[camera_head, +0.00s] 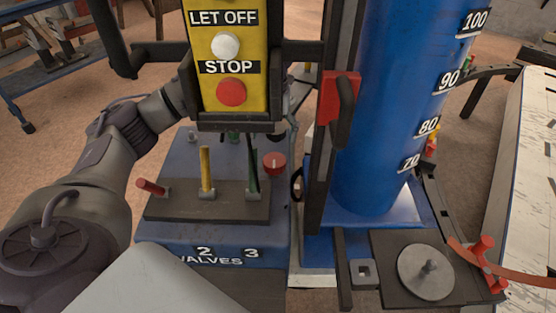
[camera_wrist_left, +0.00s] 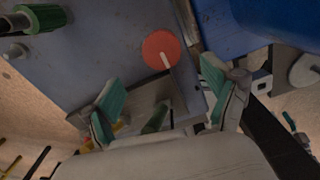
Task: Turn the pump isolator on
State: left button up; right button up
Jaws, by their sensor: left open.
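A round red knob (camera_head: 274,163) with a pale pointer mark, likely the pump isolator, sits on the blue valve bench (camera_head: 270,236), right of the levers. In the left wrist view the red knob (camera_wrist_left: 158,47) lies just beyond the fingertips, its pale bar slanting toward them. My left gripper (camera_wrist_left: 162,80) is open and empty, its green-padded fingers apart and pointing toward the knob, with no contact visible. In the head view my left arm reaches behind the yellow button panel (camera_head: 226,82), which hides most of the gripper. My right gripper is not in view.
A blue cylinder (camera_head: 390,100) and a red box with a black handle (camera_head: 332,100) stand to the right. The yellow panel hangs in front.

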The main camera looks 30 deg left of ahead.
aim_at(274, 160)
pick_arm(q)
notch_tip(274, 160, down, 4)
jog(key=shift+f+b, duration=0.15)
jog(key=shift+b, duration=0.15)
notch_tip(274, 160, down, 4)
jog(key=shift+r+b, duration=0.15)
jog(key=shift+b, duration=0.2)
jog(key=shift+d+f, duration=0.1)
jog(key=shift+f, duration=0.4)
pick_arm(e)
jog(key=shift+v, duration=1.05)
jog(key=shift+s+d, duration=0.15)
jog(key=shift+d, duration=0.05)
pick_arm(q)
jog(key=c, duration=1.2)
jog(key=shift+o, duration=0.2)
